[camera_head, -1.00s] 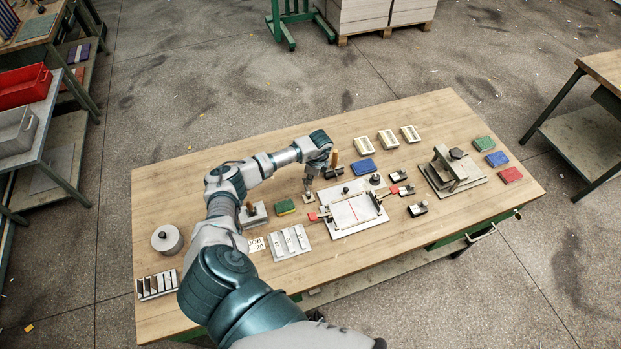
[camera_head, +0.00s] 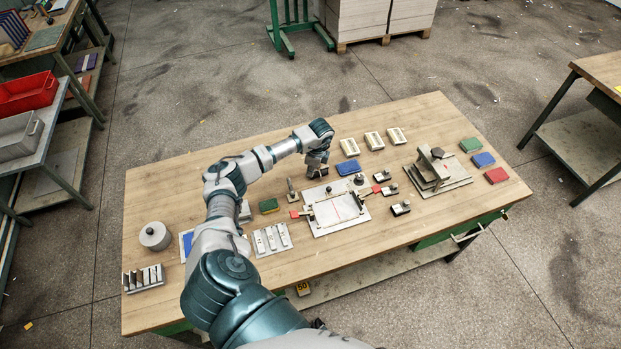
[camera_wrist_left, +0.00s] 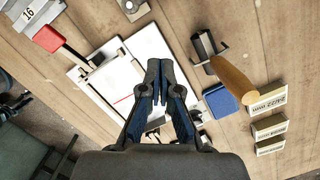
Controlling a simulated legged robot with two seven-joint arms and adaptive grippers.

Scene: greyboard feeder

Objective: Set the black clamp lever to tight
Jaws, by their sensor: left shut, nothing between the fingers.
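The light fixture plate (camera_head: 343,222) lies at the middle of the bench. A bar with a red end (camera_head: 294,214) is at its left side, and another red end (camera_head: 376,188) is at its right. A small dark knob (camera_head: 328,189) stands at its far edge. I cannot tell which dark part is the clamp lever or how it is set. My left gripper (camera_head: 317,160) is above the bench beyond the plate. In the left wrist view, its fingers (camera_wrist_left: 159,70) are shut and empty, hiding part of the plate (camera_wrist_left: 146,48). My right gripper is not in view.
A wooden-handled tool (camera_wrist_left: 235,78) stands close to my left gripper. A blue block (camera_head: 348,167) and pale boxes (camera_head: 374,141) lie beyond the plate. A metal press-like fixture (camera_head: 434,165) stands to the right. A small upright post (camera_head: 291,190) is left of the plate.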

